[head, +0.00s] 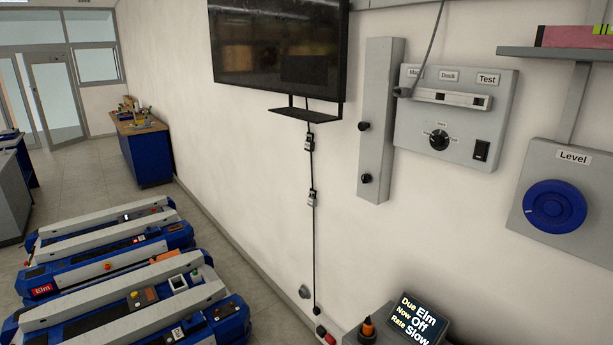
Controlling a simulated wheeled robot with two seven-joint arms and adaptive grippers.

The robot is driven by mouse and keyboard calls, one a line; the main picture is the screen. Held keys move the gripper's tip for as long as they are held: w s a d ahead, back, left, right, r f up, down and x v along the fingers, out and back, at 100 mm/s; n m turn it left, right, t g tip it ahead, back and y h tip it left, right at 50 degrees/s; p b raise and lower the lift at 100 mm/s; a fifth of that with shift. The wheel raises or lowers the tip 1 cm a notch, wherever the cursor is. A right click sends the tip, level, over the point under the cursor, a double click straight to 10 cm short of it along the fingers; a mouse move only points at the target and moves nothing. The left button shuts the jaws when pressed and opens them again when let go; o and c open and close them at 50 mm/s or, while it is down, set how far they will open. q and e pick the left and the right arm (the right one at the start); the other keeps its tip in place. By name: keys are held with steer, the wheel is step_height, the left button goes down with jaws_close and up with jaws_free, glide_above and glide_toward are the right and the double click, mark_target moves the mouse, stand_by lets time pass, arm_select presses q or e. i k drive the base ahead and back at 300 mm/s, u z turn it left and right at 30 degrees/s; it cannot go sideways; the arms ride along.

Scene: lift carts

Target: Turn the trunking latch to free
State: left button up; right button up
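A grey vertical trunking box (378,90) is fixed to the white wall, right of the dark screen. Two black knobs sit on its left side, an upper one (364,126) and a lower one (366,178). They look like latches, but which way each is turned is too small to tell. The trunking cover appears closed against the wall. Neither of my grippers is in view.
Right of the trunking are a control panel (408,128) with a dial and switch, and a blue "Level" wheel (554,206). A small display (420,318) reads "Due Elm, Now Off, Rate Slow". Blue lift carts (110,240) stand lower left. A cable hangs below the screen (275,45).

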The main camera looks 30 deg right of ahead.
mark_target(367, 178)
steer(key=u, duration=0.05)
steer(key=i, duration=1.3)
steer(key=z, duration=0.95)
